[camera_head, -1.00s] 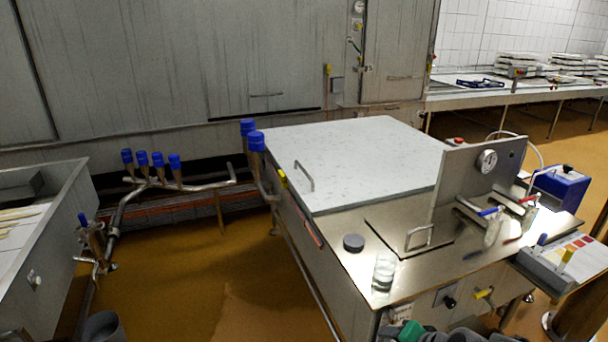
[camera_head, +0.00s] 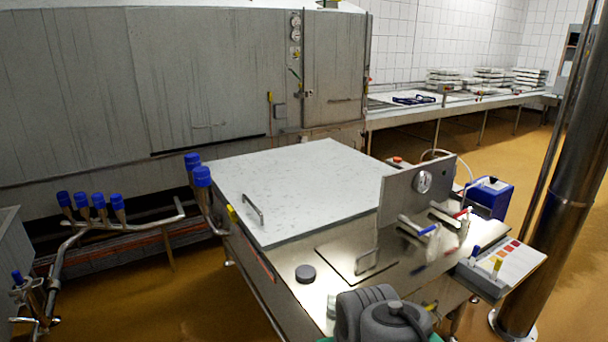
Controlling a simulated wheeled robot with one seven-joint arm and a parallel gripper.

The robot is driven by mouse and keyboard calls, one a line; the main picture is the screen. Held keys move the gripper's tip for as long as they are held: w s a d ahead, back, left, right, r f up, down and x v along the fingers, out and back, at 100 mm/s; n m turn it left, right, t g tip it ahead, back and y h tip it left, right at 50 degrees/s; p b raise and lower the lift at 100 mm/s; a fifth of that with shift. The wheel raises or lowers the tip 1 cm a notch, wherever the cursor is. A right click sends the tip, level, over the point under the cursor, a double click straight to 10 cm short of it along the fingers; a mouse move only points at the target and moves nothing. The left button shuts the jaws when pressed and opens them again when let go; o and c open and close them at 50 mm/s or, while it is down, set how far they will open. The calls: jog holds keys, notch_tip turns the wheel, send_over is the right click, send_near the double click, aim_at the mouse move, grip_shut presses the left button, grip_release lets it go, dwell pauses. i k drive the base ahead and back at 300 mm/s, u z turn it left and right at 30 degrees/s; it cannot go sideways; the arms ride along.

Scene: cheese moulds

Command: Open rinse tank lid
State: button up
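A steel tank unit stands in the middle of the view. A large pale speckled lid (camera_head: 310,180) lies flat and closed on its back part, with a bar handle (camera_head: 252,209) near its left edge. A smaller steel lid (camera_head: 340,252) lies flat in the front steel top, with its own upright handle (camera_head: 367,262). I cannot tell from labels which is the rinse tank lid. A dark grey part, which looks like my arm, rises at the bottom edge before the tank's front. My gripper's fingers do not show.
A round dark puck (camera_head: 305,273) sits left of the small lid. An upright panel with a gauge (camera_head: 423,181) and taps stands to its right. A blue box (camera_head: 490,198), a colour chart tray (camera_head: 505,265) and a steel column (camera_head: 555,190) are further right. Blue-capped pipes (camera_head: 90,203) stand left.

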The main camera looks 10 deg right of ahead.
aim_at(281, 196)
jog(key=u, duration=0.25)
jog(key=i, duration=0.4)
jog(key=u, duration=0.9)
jog(key=i, duration=2.25)
jog(key=z, duration=0.9)
jog(key=i, duration=0.45)
jog(key=z, duration=0.25)
